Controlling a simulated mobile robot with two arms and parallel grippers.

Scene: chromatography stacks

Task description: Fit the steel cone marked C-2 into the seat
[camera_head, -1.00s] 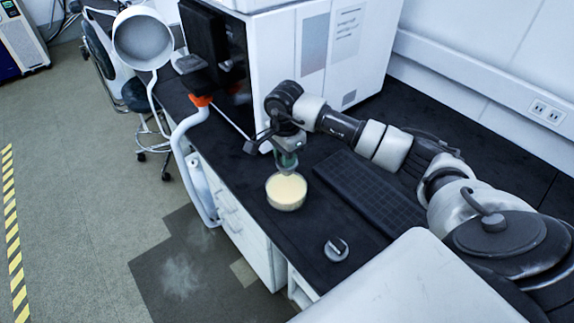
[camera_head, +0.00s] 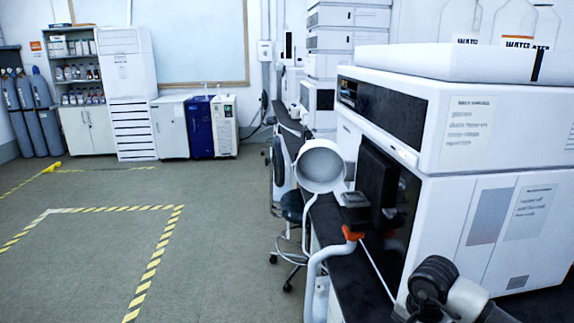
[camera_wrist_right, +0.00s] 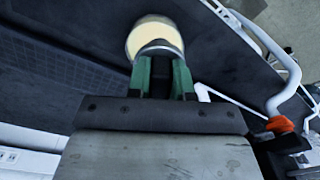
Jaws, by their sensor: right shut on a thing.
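My right gripper (camera_wrist_right: 160,65) shows in the right wrist view, its two green fingers shut on a small grey metal piece (camera_wrist_right: 157,46). No marking can be read on it, so I cannot tell whether it is the C-2 cone. Just beyond the fingertips is a round, metal-rimmed dish with a cream-coloured top (camera_wrist_right: 153,30); I cannot tell whether the held piece touches it. In the head view only part of my right arm shows at the bottom right, and its gripper is out of frame. I cannot make out the seat. My left gripper is not in view.
A large white instrument (camera_head: 440,220) stands on the black bench (camera_head: 342,255). A white funnel-shaped hood (camera_head: 320,166) and a pipe with an orange collar (camera_head: 352,232) are at its left. The floor at left is clear.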

